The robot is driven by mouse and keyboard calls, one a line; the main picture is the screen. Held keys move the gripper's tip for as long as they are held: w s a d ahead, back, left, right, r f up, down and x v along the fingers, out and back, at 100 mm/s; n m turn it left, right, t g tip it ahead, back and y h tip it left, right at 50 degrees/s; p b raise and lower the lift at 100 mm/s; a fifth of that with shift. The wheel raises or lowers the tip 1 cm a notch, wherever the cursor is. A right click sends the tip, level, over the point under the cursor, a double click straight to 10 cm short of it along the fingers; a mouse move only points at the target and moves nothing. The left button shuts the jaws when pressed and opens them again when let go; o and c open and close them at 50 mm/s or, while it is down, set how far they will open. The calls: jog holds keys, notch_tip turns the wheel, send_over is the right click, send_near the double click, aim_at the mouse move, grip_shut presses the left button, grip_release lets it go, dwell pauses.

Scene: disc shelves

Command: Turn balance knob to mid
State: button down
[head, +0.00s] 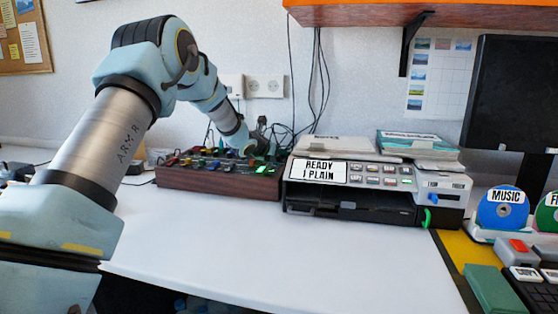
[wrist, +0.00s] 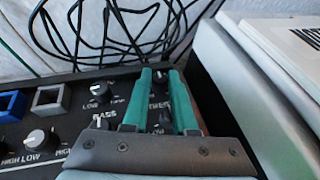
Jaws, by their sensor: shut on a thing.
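The control box (head: 218,183) with its dark panel and wooden sides stands on the white desk, left of the printer, in the head view. My gripper (wrist: 160,77) reaches down over the panel's right end, its green fingers closed around a small dark knob (wrist: 160,79) with a pale pointer mark. The fingers partly hide this knob and the lettering below it, so I cannot read its name or setting. Left of my fingers is another knob (wrist: 99,90) marked LOW, with the word BASS below it. In the head view my gripper (head: 247,149) is small and its fingers are unclear.
A printer (head: 350,203) stands close on the right of the box; its pale side (wrist: 240,75) shows in the wrist view. Black cables (wrist: 110,30) lie behind the box. Another knob (wrist: 40,138) sits at the panel's left. The front desk is clear.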

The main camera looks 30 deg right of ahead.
jog(key=shift+f+n+t+b, duration=0.15)
jog(key=shift+n+t+b, duration=0.15)
jog(key=shift+b, duration=0.9)
jog(key=shift+r, duration=0.2)
jog(key=c, duration=1)
grip_release()
jog(key=shift+a, duration=0.1)
jog(key=b+v, duration=0.1)
jog(key=v, duration=0.9)
jog(key=shift+s+a+r, duration=0.2)
jog(key=shift+a, duration=0.05)
